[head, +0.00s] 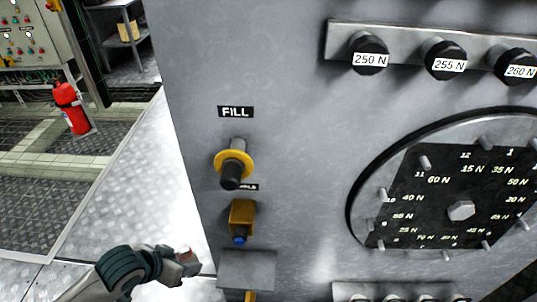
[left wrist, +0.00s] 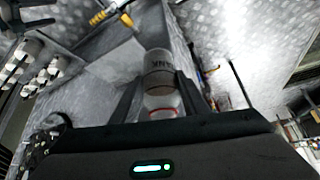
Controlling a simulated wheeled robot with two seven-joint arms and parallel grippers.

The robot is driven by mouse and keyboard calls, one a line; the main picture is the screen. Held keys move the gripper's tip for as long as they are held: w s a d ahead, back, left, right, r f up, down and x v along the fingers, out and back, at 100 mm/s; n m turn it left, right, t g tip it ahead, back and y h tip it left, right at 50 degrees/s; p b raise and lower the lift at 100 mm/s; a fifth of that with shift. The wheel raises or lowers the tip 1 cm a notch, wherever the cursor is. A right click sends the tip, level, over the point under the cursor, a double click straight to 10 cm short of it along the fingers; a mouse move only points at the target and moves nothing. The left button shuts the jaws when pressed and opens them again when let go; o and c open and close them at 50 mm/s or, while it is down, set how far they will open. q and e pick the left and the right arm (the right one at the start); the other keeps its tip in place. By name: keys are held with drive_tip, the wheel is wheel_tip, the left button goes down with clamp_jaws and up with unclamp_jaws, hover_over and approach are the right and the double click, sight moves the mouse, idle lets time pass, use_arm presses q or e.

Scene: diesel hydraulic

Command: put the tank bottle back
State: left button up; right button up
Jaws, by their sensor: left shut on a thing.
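The tank bottle (left wrist: 158,66) is a pale cylinder with dark "TANK" lettering and a red ring, seen between the two dark fingers in the left wrist view. My left gripper (left wrist: 155,88) is shut on it. In the head view my left gripper (head: 187,262) is at the lower left, just left of the grey panel's lower edge. Only a small pale and reddish bit of the bottle (head: 183,252) shows there. A grey box-like holder (head: 247,268) juts from the panel to the gripper's right, below the blue-tipped yellow fitting (head: 241,222). My right gripper is out of view.
The grey panel (head: 290,130) carries a yellow-collared black knob (head: 233,168) under a FILL label, a round dial (head: 460,190) with pegs, and labelled black knobs (head: 369,55) above. A red fire extinguisher (head: 71,110) stands far left. Open metal floor (head: 130,175) lies left of the panel.

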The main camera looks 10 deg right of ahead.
use_arm(q)
drive_tip(key=w+a+r+n+t+y, duration=0.1)
drive_tip(key=w+a+r+n+y, duration=0.1)
drive_tip(key=r+n, duration=0.4)
drive_tip(key=shift+w+a+r+n+y, duration=0.35)
drive_tip(key=shift+a+r+y, duration=0.6)
drive_tip(key=shift+r, duration=0.85)
drive_tip(key=shift+a, duration=0.15)
